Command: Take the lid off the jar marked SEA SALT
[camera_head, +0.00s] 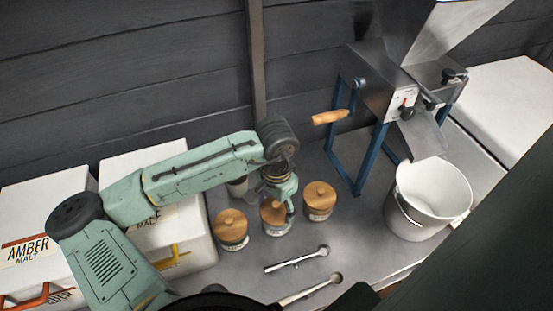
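Three small jars with round wooden lids stand on the grey bench: a left jar (234,243), a middle jar (274,229) and a right jar (318,213). Each has a label, but the print is too small to read, so I cannot tell which is marked SEA SALT. All three lids are on. My gripper (285,206) points down over the middle jar's wooden lid (270,212) and partly covers it. One finger shows at the lid's right side. I cannot tell whether it touches the lid, and the other finger is not clear.
A pale vessel (238,188) is partly hidden behind my arm. Two spoon-like tools (296,260) (310,291) lie in front of the jars. A grain mill (385,90) with a wooden-handled crank (330,117) and a white bucket (428,201) stand right; white malt boxes (185,240) stand left.

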